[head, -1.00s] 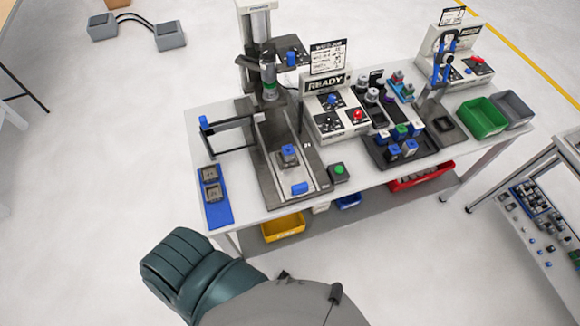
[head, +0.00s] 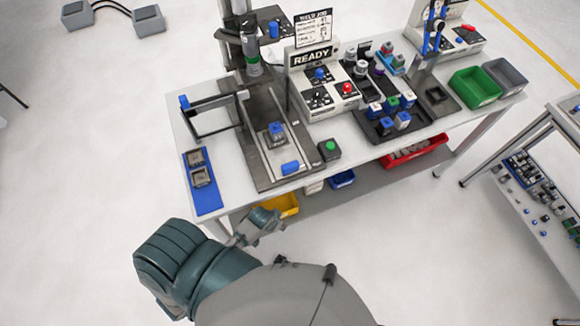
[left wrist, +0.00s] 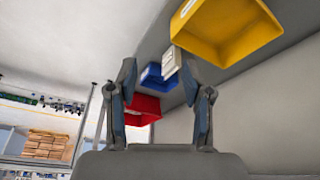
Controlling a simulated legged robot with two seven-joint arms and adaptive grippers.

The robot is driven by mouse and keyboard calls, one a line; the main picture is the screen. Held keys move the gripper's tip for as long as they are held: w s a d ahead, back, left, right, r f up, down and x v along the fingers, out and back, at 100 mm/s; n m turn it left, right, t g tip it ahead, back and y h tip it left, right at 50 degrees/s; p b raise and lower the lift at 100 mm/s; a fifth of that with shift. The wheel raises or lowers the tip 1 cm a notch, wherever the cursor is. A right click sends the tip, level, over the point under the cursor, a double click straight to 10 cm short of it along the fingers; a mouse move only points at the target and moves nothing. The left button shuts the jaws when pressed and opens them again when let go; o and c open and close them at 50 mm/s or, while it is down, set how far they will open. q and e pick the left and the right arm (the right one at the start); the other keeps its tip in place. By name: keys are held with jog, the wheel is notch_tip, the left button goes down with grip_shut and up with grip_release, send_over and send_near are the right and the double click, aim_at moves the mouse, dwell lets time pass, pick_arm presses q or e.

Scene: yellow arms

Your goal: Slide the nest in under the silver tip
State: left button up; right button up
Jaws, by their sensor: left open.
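The nest (head: 276,138), a small grey block with a blue part on top, sits on the slide track (head: 262,170) of the press on the table. A blue handle (head: 290,167) lies at the track's front end. The press head (head: 252,58), with a green band and a silver lower end, hangs behind the nest; the nest stands in front of it, not under it. My left gripper (left wrist: 160,78) is open and empty in the left wrist view, below the table's front edge. In the head view my left arm's end shows near the yellow bin. My right gripper is not in view.
A yellow bin (head: 284,205), a blue bin (head: 342,179) and a red bin (head: 415,153) are under the table. A green-button box (head: 329,149) stands right of the track; a blue tray (head: 202,187) with grey parts lies left. A READY control box (head: 322,88) stands behind.

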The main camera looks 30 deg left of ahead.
pick_arm(q)
notch_tip(320, 180, up, 16)
jog(key=d+m+t+h+b, duration=0.1)
jog(key=d+b, duration=0.1)
jog(key=d, duration=0.1)
jog(key=m+g+h, duration=0.1)
jog(key=m, duration=0.4)
send_near(289, 165)
jog(key=b+x, duration=0.3)
jog(key=x, duration=0.6)
jog(key=shift+w+d+f, duration=0.1)
jog(key=shift+w+f, duration=0.05)
jog(key=shift+f, duration=0.15)
jog(key=shift+w+d+f, duration=0.15)
jog(key=shift+f, duration=0.35)
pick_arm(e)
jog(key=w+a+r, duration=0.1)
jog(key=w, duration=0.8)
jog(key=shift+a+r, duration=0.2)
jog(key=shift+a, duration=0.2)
pick_arm(q)
grip_shut()
